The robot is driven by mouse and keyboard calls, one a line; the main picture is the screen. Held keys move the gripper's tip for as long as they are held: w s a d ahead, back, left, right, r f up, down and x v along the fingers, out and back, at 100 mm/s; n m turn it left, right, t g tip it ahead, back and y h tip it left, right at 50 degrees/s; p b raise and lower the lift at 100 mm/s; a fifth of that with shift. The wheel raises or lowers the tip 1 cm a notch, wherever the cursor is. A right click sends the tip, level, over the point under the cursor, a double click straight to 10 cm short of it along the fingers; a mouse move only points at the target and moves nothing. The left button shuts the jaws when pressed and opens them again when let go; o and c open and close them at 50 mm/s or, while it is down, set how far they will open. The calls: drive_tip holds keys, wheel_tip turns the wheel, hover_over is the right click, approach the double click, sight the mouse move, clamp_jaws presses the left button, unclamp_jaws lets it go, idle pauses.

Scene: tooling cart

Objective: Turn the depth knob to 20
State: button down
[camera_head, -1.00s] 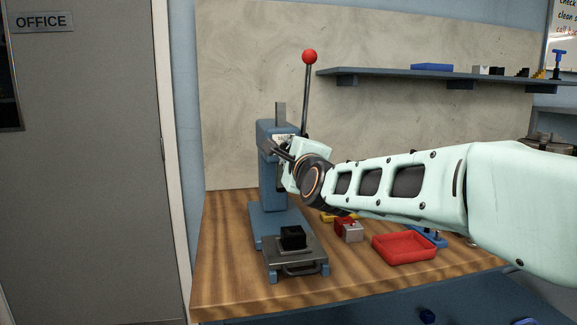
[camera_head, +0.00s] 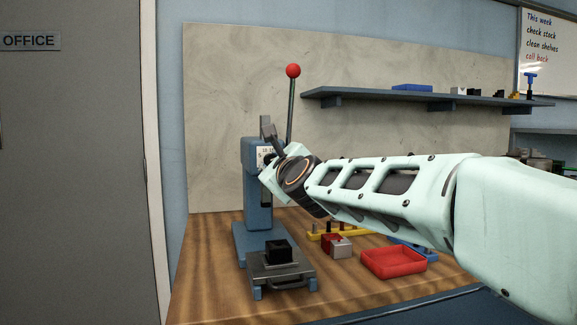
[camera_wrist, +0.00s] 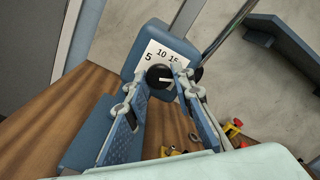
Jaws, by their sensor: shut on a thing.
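The blue press (camera_head: 258,215) stands on the wooden bench, with a white dial plate (camera_head: 262,153) high on its front. In the wrist view the plate (camera_wrist: 158,53) shows 5, 10 and 15; no 20 is visible. The black depth knob (camera_wrist: 159,77) sits below these numbers, with a white pointer line directed to the right in the picture. My gripper (camera_wrist: 160,74) is shut on the knob, one finger on each side. In the head view my gripper (camera_head: 268,158) is at the dial and hides most of the knob.
A lever with a red ball (camera_head: 293,71) rises behind my gripper. A red tray (camera_head: 393,262) and a red and grey block (camera_head: 337,246) lie to the right. A shelf (camera_head: 430,98) runs along the wall.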

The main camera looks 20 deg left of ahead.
drive_tip(key=c, duration=1.7)
unclamp_jaws()
